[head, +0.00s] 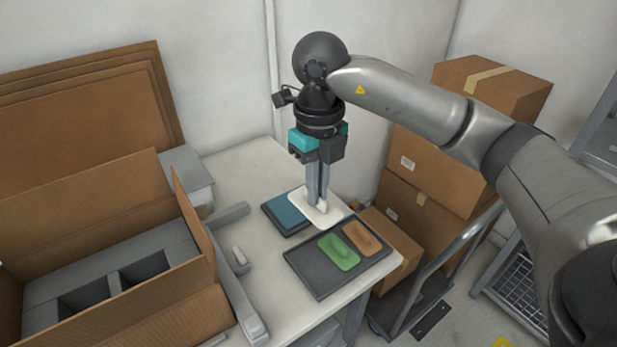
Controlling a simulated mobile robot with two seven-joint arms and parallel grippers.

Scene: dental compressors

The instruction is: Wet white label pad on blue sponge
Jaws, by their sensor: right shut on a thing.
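The blue sponge (284,212) lies in a dark shallow tray on the table. My right gripper (320,207) points straight down and is shut on the white label pad (305,199). The pad is at the right side of the blue sponge and covers part of its tray in the picture. I cannot tell whether the pad touches the sponge or the table. My left gripper is out of view.
A dark tray (311,274) with a green pad (338,252) and an orange-brown pad (361,238) lies in front. An open cardboard box (90,220) with grey inserts stands at left. Stacked boxes (440,165) and a cart (437,268) stand at right.

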